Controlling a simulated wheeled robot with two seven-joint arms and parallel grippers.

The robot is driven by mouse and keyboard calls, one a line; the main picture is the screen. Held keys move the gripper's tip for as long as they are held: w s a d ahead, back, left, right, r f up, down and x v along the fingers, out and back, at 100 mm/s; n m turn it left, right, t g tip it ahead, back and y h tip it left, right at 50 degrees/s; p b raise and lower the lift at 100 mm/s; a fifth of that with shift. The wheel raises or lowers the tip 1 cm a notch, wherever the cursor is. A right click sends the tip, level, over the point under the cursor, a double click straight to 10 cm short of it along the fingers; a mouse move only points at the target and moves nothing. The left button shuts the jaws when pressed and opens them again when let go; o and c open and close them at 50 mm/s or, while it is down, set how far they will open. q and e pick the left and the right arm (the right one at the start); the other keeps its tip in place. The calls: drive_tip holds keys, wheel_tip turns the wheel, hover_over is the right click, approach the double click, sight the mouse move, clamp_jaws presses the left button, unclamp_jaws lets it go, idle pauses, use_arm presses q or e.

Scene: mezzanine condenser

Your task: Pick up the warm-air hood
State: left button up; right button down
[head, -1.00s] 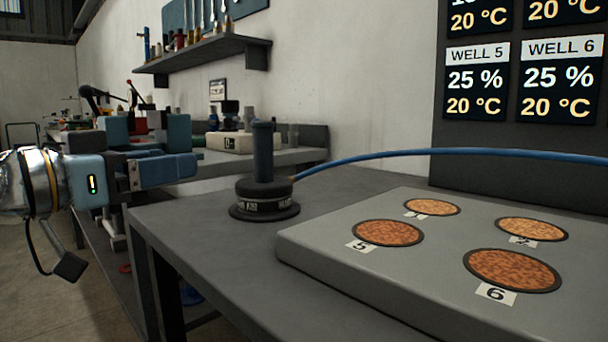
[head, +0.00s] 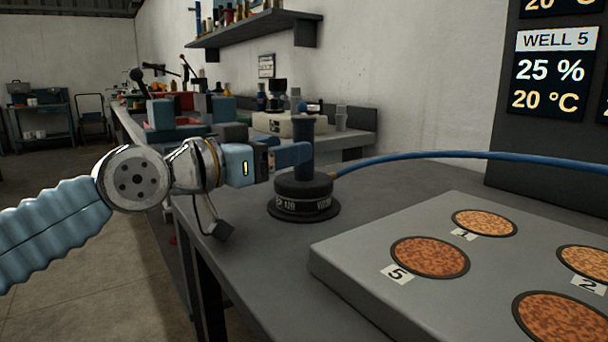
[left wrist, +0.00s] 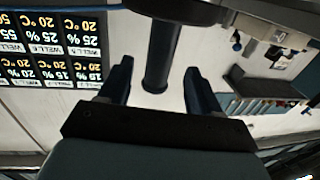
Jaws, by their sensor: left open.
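The warm-air hood (head: 303,203) is a dark round body with a wide foot and white lettering. An upright post handle (head: 304,132) rises from it, and it stands on the grey bench top. My left gripper (head: 294,155) is level with the handle, its near finger overlapping the handle in the head view. In the left wrist view, the handle (left wrist: 158,55) shows between the two open fingers, with gaps on both sides. The far finger is mostly hidden in the head view. My right gripper is not in view.
A blue hose (head: 430,157) runs from the hood to the right. A grey block (head: 350,250) with numbered round wells stands on the bench (head: 255,255) at right. A display panel (head: 550,150) stands behind it. A cluttered bench lies behind the gripper.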

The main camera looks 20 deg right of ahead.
use_arm(q)
drive_tip(key=p+x, duration=0.1)
drive_tip(key=x, duration=0.4)
drive_tip(key=shift+c, duration=0.5)
clamp_jaws()
